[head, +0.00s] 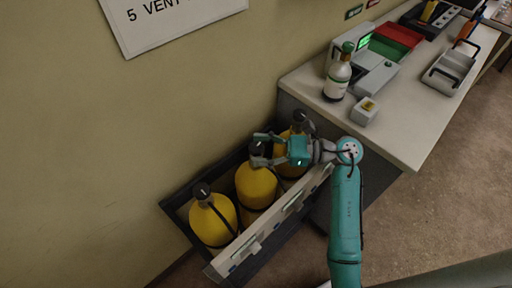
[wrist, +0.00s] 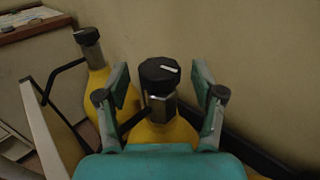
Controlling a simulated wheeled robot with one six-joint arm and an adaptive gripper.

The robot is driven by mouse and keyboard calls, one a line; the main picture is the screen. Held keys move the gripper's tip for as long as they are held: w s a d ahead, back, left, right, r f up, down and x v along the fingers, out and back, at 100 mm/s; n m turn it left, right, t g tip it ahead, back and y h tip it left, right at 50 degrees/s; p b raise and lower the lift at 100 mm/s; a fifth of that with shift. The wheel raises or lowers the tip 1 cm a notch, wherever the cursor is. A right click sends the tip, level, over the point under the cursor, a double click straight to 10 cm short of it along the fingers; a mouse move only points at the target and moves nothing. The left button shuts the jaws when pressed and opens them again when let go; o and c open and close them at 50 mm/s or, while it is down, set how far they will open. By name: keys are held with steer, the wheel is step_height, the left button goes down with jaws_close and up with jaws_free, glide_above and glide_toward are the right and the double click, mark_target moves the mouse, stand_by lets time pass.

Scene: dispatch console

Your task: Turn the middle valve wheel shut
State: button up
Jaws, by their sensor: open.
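Three yellow cylinders with black valve wheels on top stand in a row in a dark rack. The middle cylinder (head: 256,184) has its black valve wheel (head: 257,148) beside my gripper (head: 266,150). In the wrist view that wheel (wrist: 160,74) has a white mark on top and sits between the fingers of my gripper (wrist: 161,88), which are open on either side of it with gaps. The left cylinder's wheel (head: 201,190) and the right cylinder's wheel (head: 300,117) stand apart from the gripper. My arm partly hides the right cylinder (head: 288,160).
The rack (head: 178,198) stands against the wall, with a pale labelled front rail (head: 270,226). A sign (head: 165,18) hangs above.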

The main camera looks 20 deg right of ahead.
steer(key=shift+w+a, duration=0.3)
steer(key=shift+a, duration=0.3)
steer(key=c, duration=1.2)
steer(key=shift+o, duration=0.2)
steer(key=shift+m+t, duration=0.3)
steer(key=shift+t, duration=0.1)
steer(key=m+t+h, duration=0.5)
steer(key=h, duration=0.1)
steer(key=shift+s+a+t, duration=0.1)
steer(key=shift+t, duration=0.3)
steer(key=shift+m+t+h, duration=0.6)
steer(key=shift+m+h, duration=0.4)
steer(key=shift+h, duration=0.35)
steer(key=shift+m+t+h, duration=0.6)
steer(key=shift+m+h, duration=0.4)
steer(key=shift+h, duration=0.35)
steer(key=shift+m+h, duration=0.7)
steer(key=shift+h, duration=0.4)
